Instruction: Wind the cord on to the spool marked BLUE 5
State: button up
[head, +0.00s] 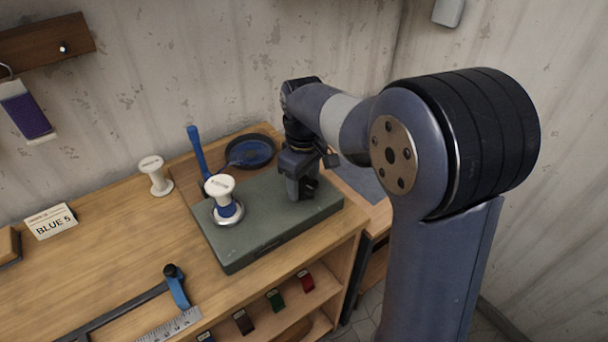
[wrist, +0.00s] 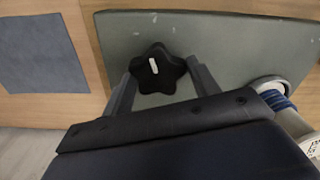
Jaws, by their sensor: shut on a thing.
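A white spool (head: 220,186) stands upright on a round metal seat (head: 228,221) on the grey-green winder block (head: 265,237). Blue cord (head: 229,208) is wound around its lower part, and this blue winding also shows in the wrist view (wrist: 277,99). My gripper (head: 303,190) points down at the right end of the block. In the wrist view it is shut on a black star-shaped knob (wrist: 158,72) with a white mark; the head view hides the knob. More blue cord lies in a dark round dish (head: 250,150) behind the block. A card reading BLUE 5 (head: 52,221) stands at left.
A second white spool (head: 154,176) stands behind and left of the block. A blue upright lever (head: 197,150) rises near the block's back left corner. A square with a blue part (head: 178,287) and ruler (head: 170,326) lie in front. The bench middle is clear.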

aim_at(304, 184)
jog(key=m+p, duration=0.1)
jog(key=m, duration=0.3)
jog(key=shift+r+m, duration=0.1)
jog(key=shift+m, duration=0.2)
jog(key=m+p, duration=0.1)
jog(key=m, duration=0.3)
jog(key=shift+w+m, duration=0.1)
jog(key=shift+m, duration=0.2)
jog(key=m+p, duration=0.1)
jog(key=m, duration=0.3)
jog(key=shift+m, duration=0.3)
jog(key=shift+w+m+p, duration=0.1)
jog(key=shift+m+p, duration=0.25)
jog(key=shift+m, duration=1.25)
jog(key=shift+m, duration=0.3)
jog(key=o, duration=1)
notch_tip(304, 184, up, 11)
